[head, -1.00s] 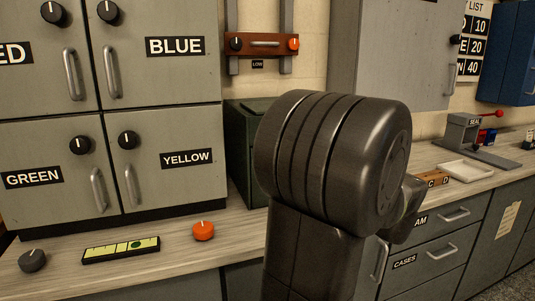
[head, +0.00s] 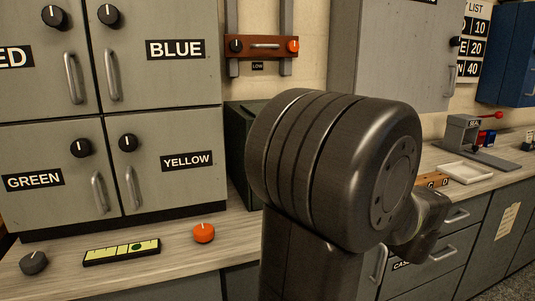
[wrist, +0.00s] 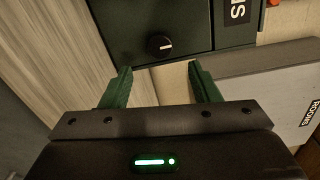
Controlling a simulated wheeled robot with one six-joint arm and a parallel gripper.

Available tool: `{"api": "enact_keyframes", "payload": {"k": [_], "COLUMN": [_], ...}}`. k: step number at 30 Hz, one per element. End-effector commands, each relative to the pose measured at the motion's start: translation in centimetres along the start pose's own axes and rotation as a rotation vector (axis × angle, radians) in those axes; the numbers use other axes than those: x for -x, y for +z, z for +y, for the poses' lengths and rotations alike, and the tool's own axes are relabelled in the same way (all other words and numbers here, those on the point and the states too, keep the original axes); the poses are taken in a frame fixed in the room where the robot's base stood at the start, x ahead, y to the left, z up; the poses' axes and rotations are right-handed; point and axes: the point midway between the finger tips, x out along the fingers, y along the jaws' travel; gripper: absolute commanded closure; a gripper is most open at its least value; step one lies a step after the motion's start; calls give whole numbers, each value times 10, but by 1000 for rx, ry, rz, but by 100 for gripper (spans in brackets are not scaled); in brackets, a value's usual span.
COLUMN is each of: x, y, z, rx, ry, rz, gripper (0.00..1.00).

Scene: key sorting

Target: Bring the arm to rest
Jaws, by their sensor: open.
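My gripper (wrist: 158,84) shows in the wrist view, with its two green fingers apart and nothing between them. A dark cabinet front with a round black knob (wrist: 159,46) lies beyond the fingertips. In the head view my arm's large dark joint fills the middle, and the gripper itself is hidden from that view.
Grey lockers with knobs and handles, such as the yellow-labelled door (head: 187,161), stand at left. An orange knob (head: 204,233) and a gauge strip (head: 122,251) sit on the counter. A white tray (head: 464,172) and a seal press (head: 463,133) are at right.

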Motion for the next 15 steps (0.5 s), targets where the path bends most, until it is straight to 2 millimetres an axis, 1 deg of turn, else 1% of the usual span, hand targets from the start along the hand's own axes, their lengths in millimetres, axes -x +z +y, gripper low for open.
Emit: {"api": "enact_keyframes", "payload": {"k": [1, 8, 13, 14, 15], "x": [-10, -52, -85, -90, -88], "y": [0, 1, 1, 1, 0], "z": [1, 1, 1, 2, -4], "rx": [0, 0, 1, 0, -24], "ry": [0, 0, 1, 0, 1], "rz": [-4, -3, -4, -4, 1], "gripper": [44, 44, 44, 44, 44]}}
